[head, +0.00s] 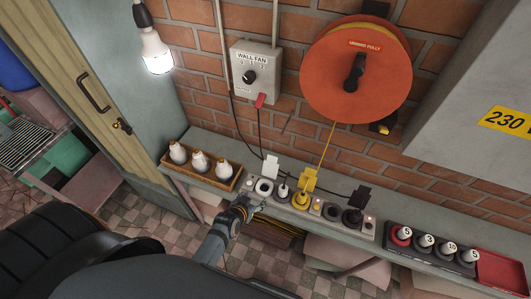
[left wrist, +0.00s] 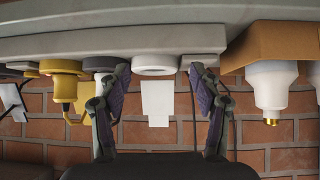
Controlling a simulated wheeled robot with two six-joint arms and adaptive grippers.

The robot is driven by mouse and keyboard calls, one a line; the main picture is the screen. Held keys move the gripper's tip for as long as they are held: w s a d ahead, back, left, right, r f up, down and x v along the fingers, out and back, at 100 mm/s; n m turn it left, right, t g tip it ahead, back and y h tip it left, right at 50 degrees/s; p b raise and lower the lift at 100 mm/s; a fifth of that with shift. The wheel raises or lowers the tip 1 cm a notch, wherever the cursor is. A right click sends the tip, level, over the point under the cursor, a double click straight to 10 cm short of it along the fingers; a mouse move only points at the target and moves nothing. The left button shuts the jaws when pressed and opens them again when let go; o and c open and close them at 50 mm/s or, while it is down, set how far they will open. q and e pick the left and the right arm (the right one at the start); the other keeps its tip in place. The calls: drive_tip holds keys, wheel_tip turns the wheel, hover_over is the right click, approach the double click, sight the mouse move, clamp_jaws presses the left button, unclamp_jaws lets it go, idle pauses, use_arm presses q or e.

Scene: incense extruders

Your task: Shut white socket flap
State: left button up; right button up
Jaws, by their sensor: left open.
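The white socket (head: 264,187) sits on the grey ledge, a round ring with a dark middle. Its white flap (head: 270,166) stands up open behind it, toward the brick wall. In the left wrist view, which is upside down, the white socket (left wrist: 154,71) and the flat white flap (left wrist: 157,103) show between my fingers. My left gripper (head: 244,204) is at the front edge of the ledge, just in front of and left of the white socket. It is open and empty, one finger on each side of the flap in the wrist view (left wrist: 160,78). My right gripper is out of view.
A yellow socket with a plug and raised flap (head: 308,180) and a black socket (head: 352,216) stand to the right. A wooden tray (head: 203,181) with white bulbs is to the left. A wall fan switch box (head: 256,71) and orange cable reel (head: 352,72) are above.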

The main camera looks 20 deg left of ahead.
sight(272, 157)
use_arm(q)
drive_tip(key=shift+w+d+r+t, duration=0.7)
drive_tip(key=shift+w+r+t, duration=1.2)
drive_tip(key=shift+w+r, duration=2.7)
drive_tip(key=b+x, duration=0.6)
drive_tip(key=shift+d+r, duration=0.1)
drive_tip(key=shift+r, duration=0.15)
drive_tip(key=shift+w+b, duration=0.4)
drive_tip(key=shift+w, duration=0.15)
drive_tip(key=shift+r, duration=0.1)
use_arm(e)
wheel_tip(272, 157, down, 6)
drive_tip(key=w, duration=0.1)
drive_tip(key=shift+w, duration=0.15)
use_arm(q)
clamp_jaws()
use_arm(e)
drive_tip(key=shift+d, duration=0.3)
